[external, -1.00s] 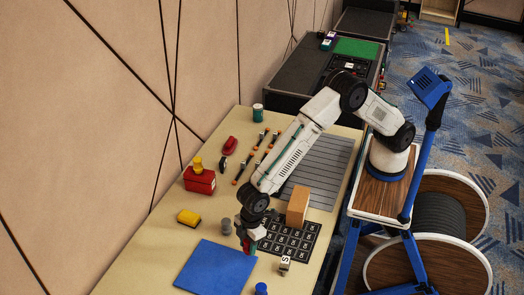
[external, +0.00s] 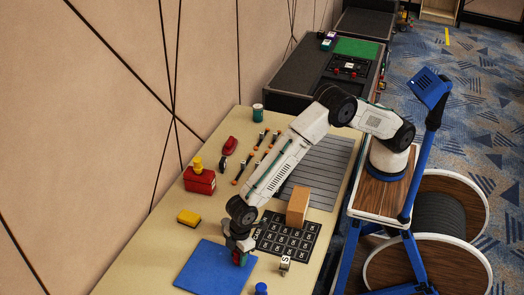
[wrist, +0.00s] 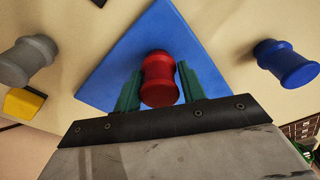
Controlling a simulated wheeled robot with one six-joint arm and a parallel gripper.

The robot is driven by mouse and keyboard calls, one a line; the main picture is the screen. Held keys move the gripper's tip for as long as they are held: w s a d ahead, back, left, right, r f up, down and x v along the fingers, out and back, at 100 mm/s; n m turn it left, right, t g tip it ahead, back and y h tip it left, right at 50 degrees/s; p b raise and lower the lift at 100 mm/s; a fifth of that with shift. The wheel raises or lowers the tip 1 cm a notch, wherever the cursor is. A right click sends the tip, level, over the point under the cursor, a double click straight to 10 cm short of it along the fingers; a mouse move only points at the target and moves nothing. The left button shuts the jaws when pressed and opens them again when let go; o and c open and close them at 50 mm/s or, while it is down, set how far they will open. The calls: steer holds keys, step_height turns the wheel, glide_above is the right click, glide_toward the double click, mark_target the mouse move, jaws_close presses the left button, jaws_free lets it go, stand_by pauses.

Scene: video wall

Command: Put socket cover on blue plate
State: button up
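A red spool-shaped piece (wrist: 159,80) sits between the two green fingers of my gripper (external: 239,260). No other object resembling a socket cover is clear, so I take the red piece to be it. The fingers press against its sides and hold it. The blue plate (external: 208,272) lies flat on the table and also shows in the wrist view (wrist: 170,25). My gripper is over the plate's right part in the external view. I cannot tell whether the red piece touches the plate.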

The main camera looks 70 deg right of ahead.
steer(key=shift+o, duration=1.2)
steer(key=shift+r, duration=0.1)
step_height(320, 180, up, 12)
steer(key=d, duration=0.1)
steer(key=shift+s+d, duration=0.15)
steer(key=shift+s, duration=0.2)
steer(key=shift+r, duration=0.1)
